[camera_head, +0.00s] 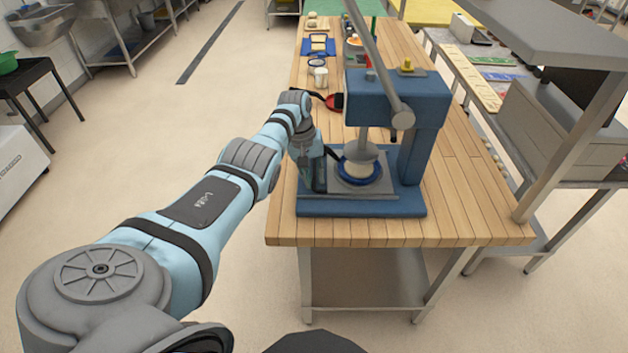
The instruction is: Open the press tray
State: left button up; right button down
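A blue press (398,98) stands on the wooden table, with a long grey lever (375,55) slanting up from its right side. Under its round grey plunger (363,151) is the grey press tray (372,188). A blue ring-shaped dish (346,178) with a pale, dough-like piece (360,169) sits on the tray. My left gripper (325,170) points down at the left side of the tray, close to the dish. Its fingers are dark and partly hidden, so their opening and any contact are unclear. My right gripper is not in view.
The wooden table (470,205) has free room right of the press. Behind the press are a red-and-black utensil (333,101), a white cup (320,77) and blue trays (318,46). A grey shelf unit (570,125) stands close on the right.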

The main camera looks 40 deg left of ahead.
pick_arm(q)
jog(key=shift+s+r, duration=0.15)
jog(key=shift+s, duration=0.15)
grip_shut()
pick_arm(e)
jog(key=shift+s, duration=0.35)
pick_arm(q)
jog(key=shift+s, duration=0.1)
